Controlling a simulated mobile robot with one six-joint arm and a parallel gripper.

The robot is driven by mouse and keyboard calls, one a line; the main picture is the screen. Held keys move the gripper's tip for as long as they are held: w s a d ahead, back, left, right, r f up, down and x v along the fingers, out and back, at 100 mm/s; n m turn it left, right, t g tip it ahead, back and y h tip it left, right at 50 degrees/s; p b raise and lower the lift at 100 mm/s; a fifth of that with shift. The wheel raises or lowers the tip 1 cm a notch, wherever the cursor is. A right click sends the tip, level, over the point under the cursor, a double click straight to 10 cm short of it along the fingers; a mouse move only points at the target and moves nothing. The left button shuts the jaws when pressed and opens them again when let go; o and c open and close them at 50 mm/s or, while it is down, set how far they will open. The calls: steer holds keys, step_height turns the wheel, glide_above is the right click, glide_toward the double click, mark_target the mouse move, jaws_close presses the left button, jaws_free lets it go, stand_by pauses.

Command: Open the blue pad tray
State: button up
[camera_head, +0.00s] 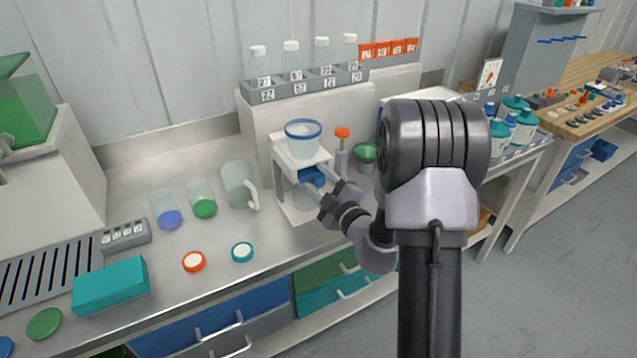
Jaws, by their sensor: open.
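A small blue part (311,174), which looks like the blue pad tray, sits in the white stand (284,192) below a clear cup with a blue rim (303,138). My gripper (314,179) is at the front of this blue part, with its jaws apart, one finger on each side of it. I cannot tell whether the fingers touch it. The fingers hide part of the blue part and of the stand's front. How far the tray is pulled out cannot be told.
An orange-topped tool (342,148) and a green cup (364,156) stand close to the right of the stand. A clear jug (240,186) stands to its left. Orange (194,262) and teal (242,252) lids lie near the counter's front. Bottles stand in a rack (305,84) behind.

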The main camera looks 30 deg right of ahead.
jaws_close()
stand_by(1.5)
